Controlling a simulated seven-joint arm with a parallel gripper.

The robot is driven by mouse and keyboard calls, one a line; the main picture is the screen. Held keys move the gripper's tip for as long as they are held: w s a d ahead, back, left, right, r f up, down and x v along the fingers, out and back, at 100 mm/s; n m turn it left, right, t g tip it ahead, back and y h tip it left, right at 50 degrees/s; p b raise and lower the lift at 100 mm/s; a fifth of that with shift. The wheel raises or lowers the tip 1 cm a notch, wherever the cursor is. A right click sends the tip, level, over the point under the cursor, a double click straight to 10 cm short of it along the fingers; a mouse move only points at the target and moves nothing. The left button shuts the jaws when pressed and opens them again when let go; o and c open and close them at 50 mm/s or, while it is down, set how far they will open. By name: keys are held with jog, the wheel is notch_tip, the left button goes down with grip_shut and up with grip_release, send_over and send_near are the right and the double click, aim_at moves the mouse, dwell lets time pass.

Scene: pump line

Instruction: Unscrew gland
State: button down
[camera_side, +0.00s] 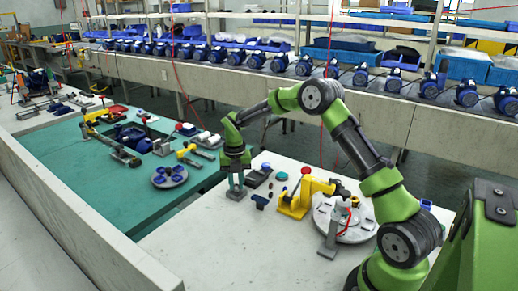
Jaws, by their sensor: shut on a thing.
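My gripper (236,186) points straight down at the left edge of the pale front table. Its jaws are shut on a small part that the fingers mostly hide; I cannot tell its shape or whether it is the gland. A small grey block (236,195) is right under the fingertips on the table. I cannot pick out the gland for certain at this size.
Just right of the gripper are a dark tray (258,178) and small loose parts. A teal table (130,205) lies left. Blue pumps (236,57) line the back bench.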

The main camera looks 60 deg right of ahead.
jog(key=n, duration=0.4)
jog(key=shift+d, duration=0.1)
jog(key=shift+s+f+n, duration=0.1)
jog(key=shift+f+n, duration=0.1)
jog(key=shift+n, duration=0.3)
jog(key=shift+r, duration=0.15)
jog(key=c, duration=1.2)
grip_release()
jog(key=shift+r, duration=0.15)
